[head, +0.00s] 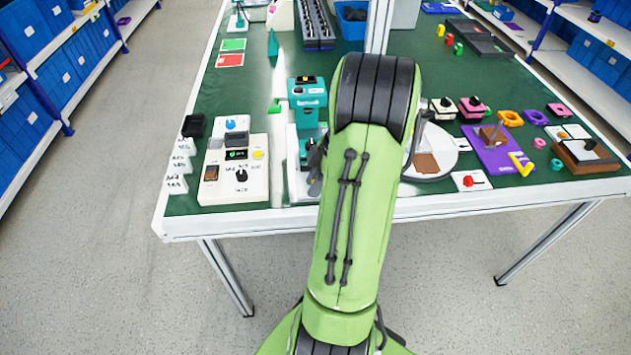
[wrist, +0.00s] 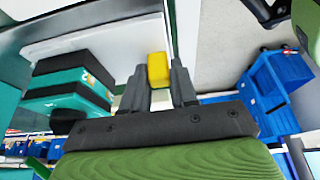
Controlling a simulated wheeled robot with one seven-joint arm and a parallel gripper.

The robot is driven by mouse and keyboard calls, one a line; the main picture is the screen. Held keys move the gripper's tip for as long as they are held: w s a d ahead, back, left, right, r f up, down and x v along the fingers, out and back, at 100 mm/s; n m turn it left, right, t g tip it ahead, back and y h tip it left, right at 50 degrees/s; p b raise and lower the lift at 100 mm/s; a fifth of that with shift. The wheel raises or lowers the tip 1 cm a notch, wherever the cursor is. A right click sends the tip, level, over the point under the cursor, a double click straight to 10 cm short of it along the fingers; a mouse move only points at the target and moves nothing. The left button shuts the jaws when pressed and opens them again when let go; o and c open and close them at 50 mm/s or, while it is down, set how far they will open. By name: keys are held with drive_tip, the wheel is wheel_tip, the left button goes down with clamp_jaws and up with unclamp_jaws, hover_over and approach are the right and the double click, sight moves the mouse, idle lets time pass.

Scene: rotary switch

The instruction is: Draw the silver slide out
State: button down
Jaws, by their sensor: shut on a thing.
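In the wrist view, my gripper (wrist: 159,82) has its two dark fingers on either side of a yellow block (wrist: 158,66) and is shut on it. A pale grey-white panel (wrist: 95,48) lies beside the block. I cannot tell which pale part is the silver slide, or how the yellow block joins it. In the head view, my green arm covers the yellow block. A white upright unit (head: 297,180) stands at the table's front edge, just left of my arm, with dark gripper parts beside it.
A teal machine (head: 307,93) stands behind the white unit and shows in the wrist view (wrist: 68,88). A cream control box (head: 235,175) is to the left. A purple board (head: 496,150) and several small parts lie right. Blue bins (wrist: 262,92) are on the wrist view's right.

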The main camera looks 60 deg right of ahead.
drive_tip(key=shift+s+a+f, duration=0.1)
drive_tip(key=shift+s+a, duration=0.05)
drive_tip(key=c, duration=1)
unclamp_jaws()
drive_tip(key=shift+a, duration=0.1)
drive_tip(key=shift+o, duration=0.2)
drive_tip(key=shift+r, duration=0.3)
drive_tip(key=p+v, duration=0.6)
drive_tip(key=v, duration=0.9)
drive_tip(key=shift+d+p, duration=0.25)
drive_tip(key=shift+p, duration=0.1)
drive_tip(key=shift+s+r, duration=0.1)
